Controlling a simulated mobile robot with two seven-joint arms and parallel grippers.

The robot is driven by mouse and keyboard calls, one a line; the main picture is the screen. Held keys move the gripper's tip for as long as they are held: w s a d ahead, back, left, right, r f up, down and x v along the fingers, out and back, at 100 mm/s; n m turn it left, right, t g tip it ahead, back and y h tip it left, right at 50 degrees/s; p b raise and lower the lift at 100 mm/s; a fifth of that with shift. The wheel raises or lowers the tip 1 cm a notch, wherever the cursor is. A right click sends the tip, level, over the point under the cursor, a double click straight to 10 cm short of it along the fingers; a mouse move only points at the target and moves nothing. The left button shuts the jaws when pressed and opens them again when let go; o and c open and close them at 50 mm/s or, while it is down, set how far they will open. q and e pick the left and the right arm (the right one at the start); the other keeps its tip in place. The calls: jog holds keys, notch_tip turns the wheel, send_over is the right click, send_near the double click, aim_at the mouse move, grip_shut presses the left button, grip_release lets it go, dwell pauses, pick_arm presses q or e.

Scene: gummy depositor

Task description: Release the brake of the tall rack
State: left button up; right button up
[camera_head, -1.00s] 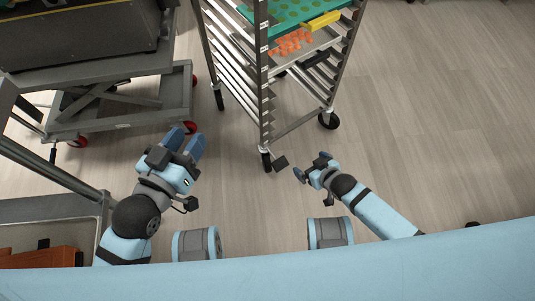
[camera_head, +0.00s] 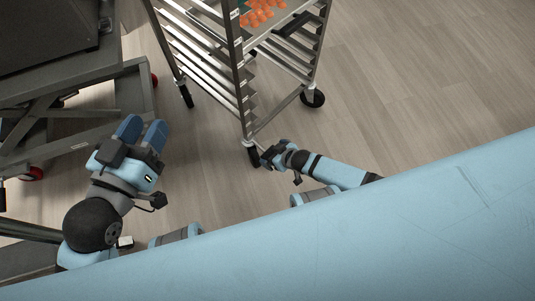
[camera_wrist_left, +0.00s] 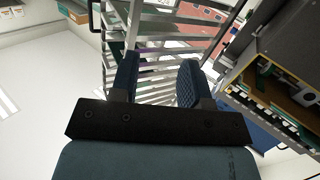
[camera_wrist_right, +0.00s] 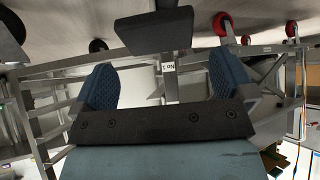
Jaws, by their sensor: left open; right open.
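The tall rack (camera_head: 241,90) is a metal frame with slanted rails, standing at the upper middle of the head view. Its near caster (camera_head: 252,156) is at the foot of the near post. My right gripper (camera_head: 270,156) is low, right beside that caster, and open. In the right wrist view a black brake pedal (camera_wrist_right: 153,33) sits just above the gap between the open fingers (camera_wrist_right: 163,80), in front of a post labelled "No 1". I cannot tell whether they touch. My left gripper (camera_head: 141,131) is open and empty, left of the rack; its fingers show in the left wrist view (camera_wrist_left: 157,78).
A grey lift cart (camera_head: 75,100) with red wheels carries a dark machine (camera_head: 50,35) at the left. Orange pieces (camera_head: 262,14) lie on a rack tray. The floor (camera_head: 410,80) right of the rack is clear.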

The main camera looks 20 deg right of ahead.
aim_at(268, 152)
jog(key=b+x, duration=0.2)
jog(key=x, duration=0.2)
jog(key=shift+f, duration=0.1)
pick_arm(q)
jog(key=shift+w+a+r+m+t+h, duration=0.15)
jog(key=shift+w+a+m+t, duration=0.1)
jog(key=shift+w+m, duration=0.2)
jog(key=shift+w+a+r+m+t+h, duration=0.1)
jog(key=shift+w+a+m+t+h, duration=0.15)
jog(key=shift+m, duration=0.3)
pick_arm(e)
jog(key=shift+w+a+f, duration=0.15)
jog(key=shift+w+f, duration=0.05)
jog(key=shift+w, duration=0.05)
